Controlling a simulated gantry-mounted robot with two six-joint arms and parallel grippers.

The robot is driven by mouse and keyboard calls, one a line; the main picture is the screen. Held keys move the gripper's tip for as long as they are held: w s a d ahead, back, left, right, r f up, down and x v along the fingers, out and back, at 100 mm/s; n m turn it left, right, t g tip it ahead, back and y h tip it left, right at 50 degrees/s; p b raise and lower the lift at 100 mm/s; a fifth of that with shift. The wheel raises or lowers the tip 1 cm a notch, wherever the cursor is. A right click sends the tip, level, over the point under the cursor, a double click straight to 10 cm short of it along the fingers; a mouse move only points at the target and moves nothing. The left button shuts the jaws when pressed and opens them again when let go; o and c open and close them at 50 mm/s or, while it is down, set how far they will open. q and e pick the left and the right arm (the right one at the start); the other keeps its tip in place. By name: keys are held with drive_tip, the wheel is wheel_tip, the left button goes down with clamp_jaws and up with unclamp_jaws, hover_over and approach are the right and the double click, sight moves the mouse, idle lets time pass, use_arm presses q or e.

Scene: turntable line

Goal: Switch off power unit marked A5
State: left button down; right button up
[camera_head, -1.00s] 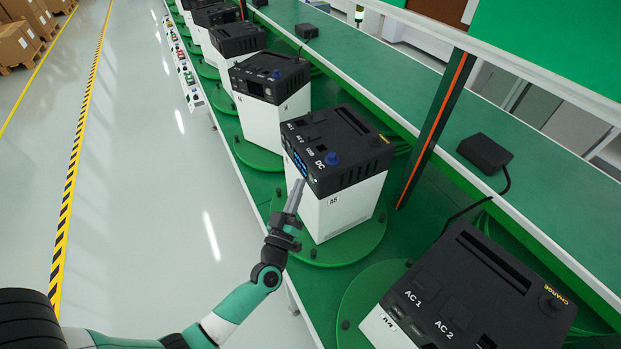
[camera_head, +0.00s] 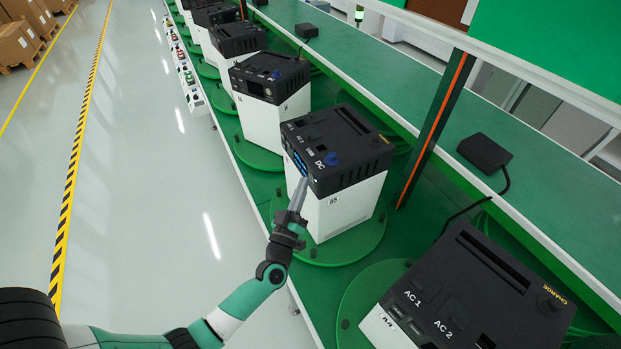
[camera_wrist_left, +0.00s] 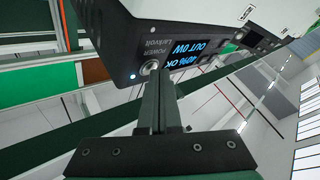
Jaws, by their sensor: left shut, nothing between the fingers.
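The power unit marked A5 (camera_head: 333,200) is a white box with a black top, standing on a green round turntable. Its front display (camera_wrist_left: 188,62) is lit blue and reads 40% OK, OUT 0W, upside down in the wrist view. The round POWER button (camera_wrist_left: 150,67) is beside the display, with a small lit blue-white light (camera_wrist_left: 132,77) near it. My left gripper (camera_head: 302,184) is shut and empty, its tips at the unit's front face. In the left wrist view the fingertips (camera_wrist_left: 160,82) are at the button's lower edge; whether they touch it I cannot tell. My right gripper is out of view.
Another unit (camera_head: 470,290) stands close at the lower right. More units (camera_head: 270,95) line the green bench behind A5. A black adapter (camera_head: 485,152) lies on the shelf. The grey floor (camera_head: 150,200) at left is clear.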

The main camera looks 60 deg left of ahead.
use_arm(q)
drive_tip(key=shift+w, duration=0.15)
idle(0.4)
drive_tip(key=shift+s, duration=0.75)
drive_tip(key=shift+s+a, duration=0.15)
drive_tip(key=shift+s, duration=2.35)
